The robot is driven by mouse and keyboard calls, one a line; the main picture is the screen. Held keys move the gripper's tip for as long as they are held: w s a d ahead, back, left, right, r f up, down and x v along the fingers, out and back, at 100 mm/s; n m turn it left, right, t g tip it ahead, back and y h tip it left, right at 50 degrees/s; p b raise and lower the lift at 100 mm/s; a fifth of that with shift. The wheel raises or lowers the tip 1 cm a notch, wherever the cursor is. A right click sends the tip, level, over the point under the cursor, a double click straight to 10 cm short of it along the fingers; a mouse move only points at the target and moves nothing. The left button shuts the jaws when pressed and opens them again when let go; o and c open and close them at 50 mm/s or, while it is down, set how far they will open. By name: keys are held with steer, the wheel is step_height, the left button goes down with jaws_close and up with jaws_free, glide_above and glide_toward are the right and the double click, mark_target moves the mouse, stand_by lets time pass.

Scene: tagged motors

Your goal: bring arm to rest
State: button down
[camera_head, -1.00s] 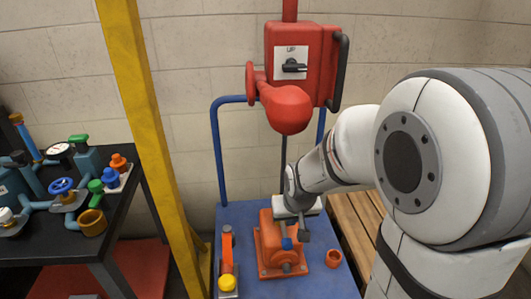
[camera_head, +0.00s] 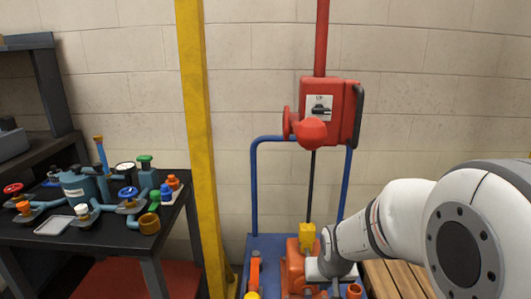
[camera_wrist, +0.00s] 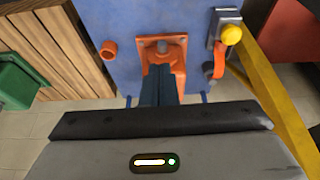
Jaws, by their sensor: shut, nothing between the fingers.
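My gripper (camera_wrist: 163,72) is shut and empty in the wrist view. Its dark fingers overlap the orange motor (camera_wrist: 175,42) on the blue bench (camera_wrist: 135,20); I cannot tell if they touch it. In the head view, my arm reaches in from the right, with its wrist above the same motor (camera_head: 292,262) at the bottom of the picture. My fingertips are hard to make out there. A yellow block (camera_head: 305,236) shows at the top of the motor, beside my wrist.
A red switch box (camera_head: 340,105) hangs on the wall behind the bench. A yellow post (camera_head: 197,130) stands left of it. A dark table (camera_head: 100,235) with valves and pipes is further left. A wooden slatted surface (camera_head: 390,280) lies under my arm.

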steer(key=s+r+p, duration=0.5)
steer(key=r+p, duration=0.1)
steer(key=r, duration=0.3)
steer(key=s+r+g+p, duration=0.1)
steer(key=s+r+p, duration=0.4)
steer(key=r, duration=0.4)
steer(key=s+r+p, duration=0.5)
steer(key=r+p, duration=0.2)
steer(key=r, duration=0.2)
steer(key=shift+s+d+r, duration=0.25)
steer(key=shift+d, duration=0.2)
steer(key=c, duration=2.1)
jaws_free()
